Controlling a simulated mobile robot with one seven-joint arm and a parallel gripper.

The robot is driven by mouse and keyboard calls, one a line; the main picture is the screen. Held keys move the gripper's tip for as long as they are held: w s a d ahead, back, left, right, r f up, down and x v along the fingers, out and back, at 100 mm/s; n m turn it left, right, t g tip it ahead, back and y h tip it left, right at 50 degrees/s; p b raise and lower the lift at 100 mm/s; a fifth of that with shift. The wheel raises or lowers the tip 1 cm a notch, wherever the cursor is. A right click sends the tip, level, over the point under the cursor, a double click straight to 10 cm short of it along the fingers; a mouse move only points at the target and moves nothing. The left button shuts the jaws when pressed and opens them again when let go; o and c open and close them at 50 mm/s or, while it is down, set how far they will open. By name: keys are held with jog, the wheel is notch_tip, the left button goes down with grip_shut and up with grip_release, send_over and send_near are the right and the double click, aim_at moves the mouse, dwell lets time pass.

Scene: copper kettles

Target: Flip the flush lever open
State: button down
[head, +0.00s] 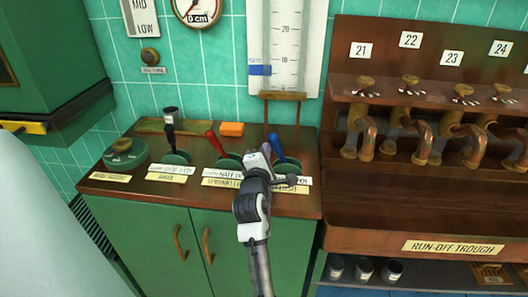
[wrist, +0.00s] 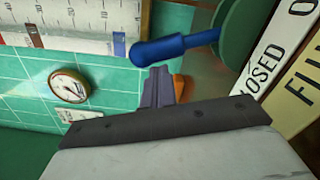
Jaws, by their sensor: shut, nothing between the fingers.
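The flush lever (head: 277,148) has a blue grip on a round green base and stands at the right end of the counter's row of levers. It leans up and left in the head view. In the wrist view its blue handle (wrist: 175,47) lies across the top, with the green base (wrist: 238,32) at right. White CLOSED/OPEN (wrist: 285,40) and cream FLUSH labels lie beside the base. My gripper (head: 265,150) is shut and empty, just left of the lever. In the wrist view its fingertips (wrist: 158,72) are close to the blue grip; I cannot tell if they touch.
A red lever (head: 216,143), a black lever (head: 170,130) and a green round knob (head: 124,152) stand to the left. An orange block (head: 231,129) lies behind. A gauge tube (head: 289,40) hangs above. Copper spouts (head: 420,140) and a run-off trough (head: 430,215) are at right.

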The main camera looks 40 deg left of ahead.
jog(key=shift+w+d+r+m+p, duration=0.5)
jog(key=shift+d+r+m, duration=0.2)
jog(key=shift+m, duration=0.3)
jog(key=w+d+m+p, duration=0.1)
jog(key=w+d+m, duration=0.2)
jog(key=d+m, duration=0.3)
jog(key=shift+w+r+m, duration=0.25)
jog(key=shift+w+m, duration=0.05)
jog(key=shift+m, duration=0.6)
jog(key=shift+d, duration=0.1)
